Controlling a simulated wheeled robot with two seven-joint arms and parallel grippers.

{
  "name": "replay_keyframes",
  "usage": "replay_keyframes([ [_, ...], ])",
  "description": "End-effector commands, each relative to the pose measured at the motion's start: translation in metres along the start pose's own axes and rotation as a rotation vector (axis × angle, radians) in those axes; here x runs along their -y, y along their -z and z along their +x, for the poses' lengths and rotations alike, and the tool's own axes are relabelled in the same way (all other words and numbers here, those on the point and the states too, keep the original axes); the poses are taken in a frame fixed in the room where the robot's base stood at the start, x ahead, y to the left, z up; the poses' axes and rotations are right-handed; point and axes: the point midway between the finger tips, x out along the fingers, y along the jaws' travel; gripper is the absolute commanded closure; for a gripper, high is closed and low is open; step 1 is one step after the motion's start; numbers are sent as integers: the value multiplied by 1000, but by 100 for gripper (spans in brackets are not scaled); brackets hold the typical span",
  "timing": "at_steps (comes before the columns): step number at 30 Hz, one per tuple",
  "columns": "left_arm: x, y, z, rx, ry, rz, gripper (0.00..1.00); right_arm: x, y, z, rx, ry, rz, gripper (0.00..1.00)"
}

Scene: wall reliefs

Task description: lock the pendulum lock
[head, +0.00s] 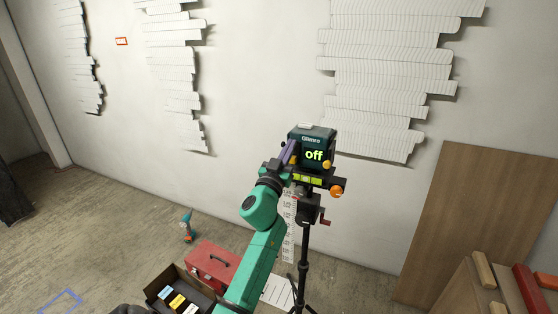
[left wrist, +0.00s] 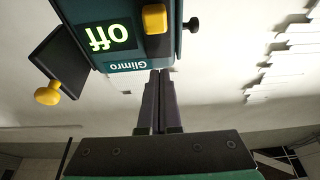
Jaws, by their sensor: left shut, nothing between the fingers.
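The dark green Glimro device (head: 312,145) stands upright on a black tripod (head: 305,245), its display reading "off" in green. It also shows upside down at the top of the left wrist view (left wrist: 120,35). A yellow knob (left wrist: 154,18) sits on its front beside the display, and a small black knob (left wrist: 193,24) sticks out of its side. I cannot tell which part is the pendulum lock. My left gripper (head: 291,152) is shut and empty, close to the device's left side; its fingers (left wrist: 160,75) reach its edge in the left wrist view. Contact is unclear. My right gripper is out of view.
An orange knob (head: 336,190) is on the mount below the device. A red toolbox (head: 213,264), an open dark box (head: 160,288) and a drill (head: 187,226) are on the floor. A wooden panel (head: 480,215) leans on the wall at right. White reliefs (head: 385,80) hang behind.

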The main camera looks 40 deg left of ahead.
Motion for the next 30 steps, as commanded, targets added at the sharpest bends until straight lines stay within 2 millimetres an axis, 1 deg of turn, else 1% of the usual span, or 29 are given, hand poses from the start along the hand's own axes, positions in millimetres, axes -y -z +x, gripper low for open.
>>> replay_keyframes([
  [1, -1, -13, -19, 11, -3, 3, 100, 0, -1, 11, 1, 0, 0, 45],
  [6, 0, -13, -61, 10, -2, 1, 100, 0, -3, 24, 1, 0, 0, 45],
  [9, 0, -12, -80, 9, -1, -1, 100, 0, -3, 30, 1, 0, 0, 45],
  [12, 0, -10, -91, 7, -2, 1, 100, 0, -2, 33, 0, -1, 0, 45],
  [16, 0, -7, -95, 6, -1, -1, 100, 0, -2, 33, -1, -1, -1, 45],
  [30, 0, -7, -95, 6, -1, 0, 100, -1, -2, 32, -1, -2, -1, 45],
])
